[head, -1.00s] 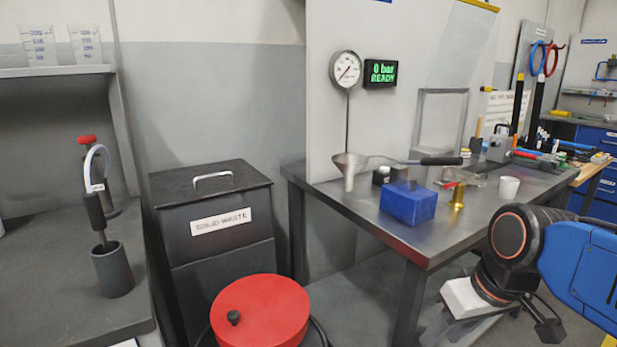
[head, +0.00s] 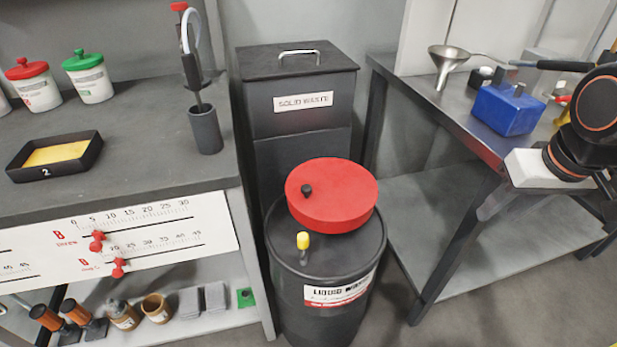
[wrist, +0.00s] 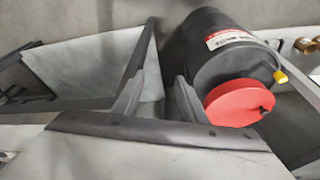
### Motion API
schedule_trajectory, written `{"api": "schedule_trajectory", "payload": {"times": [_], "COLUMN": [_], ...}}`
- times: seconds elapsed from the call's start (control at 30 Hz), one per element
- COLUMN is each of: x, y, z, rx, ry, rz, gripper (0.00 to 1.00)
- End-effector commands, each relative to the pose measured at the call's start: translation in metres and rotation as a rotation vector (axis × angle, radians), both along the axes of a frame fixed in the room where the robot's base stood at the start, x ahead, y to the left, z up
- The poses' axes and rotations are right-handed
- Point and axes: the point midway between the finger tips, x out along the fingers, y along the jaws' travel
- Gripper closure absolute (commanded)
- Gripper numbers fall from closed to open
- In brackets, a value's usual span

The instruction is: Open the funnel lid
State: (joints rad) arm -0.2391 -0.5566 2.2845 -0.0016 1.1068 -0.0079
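A round red lid (head: 335,197) with a small black knob (head: 307,190) lies flat on top of the black liquid waste drum (head: 325,305). The lid looks closed; any funnel under it is hidden. In the wrist view the red lid (wrist: 238,103) and the drum (wrist: 205,45) appear tilted, right of the fingers. My gripper (wrist: 160,82) is open and empty, its two fingers apart and not touching the lid. In the head view my arm is at the right edge, well right of the drum, and the fingertips are not clear.
A yellow-capped fitting (head: 303,241) stands on the drum's front. The solid waste bin (head: 300,95) is behind it. A steel table (head: 440,115) with a metal funnel (head: 447,58) and blue block (head: 507,109) is right; a grey bench (head: 150,165) is left.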

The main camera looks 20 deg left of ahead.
Motion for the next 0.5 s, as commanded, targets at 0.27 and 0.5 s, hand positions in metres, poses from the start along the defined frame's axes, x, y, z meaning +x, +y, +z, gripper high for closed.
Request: {"api": "schedule_trajectory", "payload": {"times": [0.27,0.5], "x": [0.048,0.073], "y": [0.086,0.176], "z": [0.046,0.073], "rx": [-0.030,-0.067], "ry": [0.082,0.147], "rz": [0.199,0.366], "gripper": [0.62,0.62]}}
